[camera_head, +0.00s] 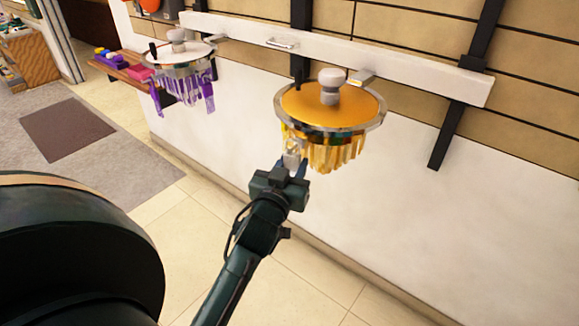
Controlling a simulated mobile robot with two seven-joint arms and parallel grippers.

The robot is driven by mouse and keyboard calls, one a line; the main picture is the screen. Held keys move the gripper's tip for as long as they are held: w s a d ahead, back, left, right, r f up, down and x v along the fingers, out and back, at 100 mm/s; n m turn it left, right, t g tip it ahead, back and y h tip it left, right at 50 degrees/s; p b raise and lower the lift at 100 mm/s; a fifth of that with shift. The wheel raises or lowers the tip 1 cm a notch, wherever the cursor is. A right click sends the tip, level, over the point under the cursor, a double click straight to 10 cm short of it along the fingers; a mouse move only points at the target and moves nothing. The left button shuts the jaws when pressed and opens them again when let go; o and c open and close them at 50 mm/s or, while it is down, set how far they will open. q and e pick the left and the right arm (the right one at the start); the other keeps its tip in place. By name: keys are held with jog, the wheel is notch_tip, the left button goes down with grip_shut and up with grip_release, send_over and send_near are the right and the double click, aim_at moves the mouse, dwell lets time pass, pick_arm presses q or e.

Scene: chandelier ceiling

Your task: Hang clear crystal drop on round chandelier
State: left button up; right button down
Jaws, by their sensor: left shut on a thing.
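The round chandelier (330,106) has an orange-gold top, a silver rim and a white knob, and hangs from a white wall rail. Amber drops (335,155) hang around its rim. My left gripper (291,166) is just below the rim's near-left side, shut on a clear crystal drop (291,156). The drop is upright, close to the rim and beside the amber drops. I cannot tell whether it touches the rim. My right gripper is not in view.
A second round chandelier (180,57) with purple drops hangs to the left. The white rail (400,62) runs along the wall. A wooden shelf (120,68) with coloured items is at the far left. The floor (190,235) below is clear.

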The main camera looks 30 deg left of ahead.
pick_arm(q)
jog(key=shift+w, duration=0.3)
jog(key=shift+f, duration=0.2)
jog(key=shift+f+b, duration=0.3)
jog(key=shift+f, duration=0.05)
jog(key=shift+f, duration=0.15)
dwell(0.5)
jog(key=o, duration=1.7)
